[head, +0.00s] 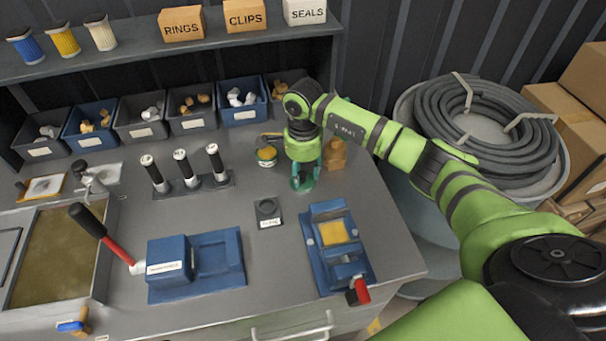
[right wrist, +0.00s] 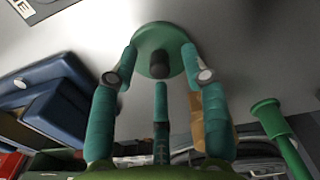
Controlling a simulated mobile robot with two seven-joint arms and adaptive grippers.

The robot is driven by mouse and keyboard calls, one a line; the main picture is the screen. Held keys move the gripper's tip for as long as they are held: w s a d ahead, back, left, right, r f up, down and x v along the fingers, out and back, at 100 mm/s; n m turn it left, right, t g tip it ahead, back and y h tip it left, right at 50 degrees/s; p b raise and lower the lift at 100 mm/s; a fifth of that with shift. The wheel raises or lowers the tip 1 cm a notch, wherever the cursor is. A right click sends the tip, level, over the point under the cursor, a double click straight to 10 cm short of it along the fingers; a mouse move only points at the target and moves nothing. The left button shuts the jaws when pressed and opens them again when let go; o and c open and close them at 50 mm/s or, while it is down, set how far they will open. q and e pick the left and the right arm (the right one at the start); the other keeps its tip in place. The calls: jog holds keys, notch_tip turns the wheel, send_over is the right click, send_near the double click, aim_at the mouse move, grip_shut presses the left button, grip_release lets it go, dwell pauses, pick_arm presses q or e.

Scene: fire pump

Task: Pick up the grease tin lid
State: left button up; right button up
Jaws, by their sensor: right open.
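The grease tin lid (right wrist: 150,38) is a round green disc with a dark knob, lying on the grey bench top in the right wrist view. My right gripper (right wrist: 160,66) is open, its teal fingers spread around the knob with no clear grip on it. In the head view my right gripper (head: 304,176) points down at the bench, and it mostly hides the lid there. The open grease tin (head: 266,156), with yellowish contents, stands just left of the gripper. My left gripper is not in view.
A tan block (head: 335,154) stands close to the right of my gripper. A small dark labelled plate (head: 268,212) and a blue fixture with a yellow pad (head: 336,233) lie nearer the front. Black-handled tools (head: 182,167) stand to the left. Bins (head: 191,105) line the back.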

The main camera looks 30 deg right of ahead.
jog(key=shift+f, duration=0.15)
grip_shut()
